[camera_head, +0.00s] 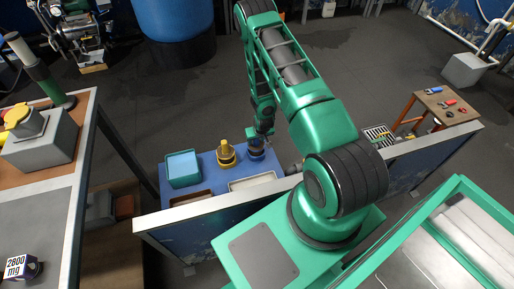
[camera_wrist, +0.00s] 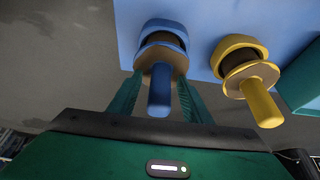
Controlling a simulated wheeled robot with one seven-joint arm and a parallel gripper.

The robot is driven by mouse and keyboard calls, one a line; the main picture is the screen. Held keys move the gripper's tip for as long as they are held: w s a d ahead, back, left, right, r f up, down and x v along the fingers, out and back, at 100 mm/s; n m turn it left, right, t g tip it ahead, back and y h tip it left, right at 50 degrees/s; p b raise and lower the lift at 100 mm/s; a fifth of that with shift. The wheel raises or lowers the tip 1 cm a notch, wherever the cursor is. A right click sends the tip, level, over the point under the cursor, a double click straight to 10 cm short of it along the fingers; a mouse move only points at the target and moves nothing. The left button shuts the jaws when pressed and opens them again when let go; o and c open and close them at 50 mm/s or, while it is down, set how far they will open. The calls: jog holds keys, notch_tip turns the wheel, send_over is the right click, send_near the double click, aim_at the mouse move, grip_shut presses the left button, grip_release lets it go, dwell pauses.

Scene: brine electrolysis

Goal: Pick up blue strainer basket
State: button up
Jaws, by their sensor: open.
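The blue strainer basket (camera_head: 255,153) stands on the blue tabletop, to the right of a similar yellow one. In the wrist view, the blue basket (camera_wrist: 163,38) has a dark band, a tan collar and a blue handle pointing toward my camera. My gripper (camera_wrist: 158,82) is open, with one green finger on each side of the handle, near the collar. I cannot tell whether the fingers touch it. In the head view my gripper (camera_head: 262,136) is right above the blue basket and partly hides it.
The yellow strainer basket (camera_head: 226,153) stands close beside the blue one, and also shows in the wrist view (camera_wrist: 240,65). A teal bin (camera_head: 183,169) is further left on the blue tabletop (camera_head: 207,164). A pale raised edge (camera_head: 185,217) runs along the table's near side.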

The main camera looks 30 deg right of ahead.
grip_shut()
jog(key=shift+r, duration=0.1)
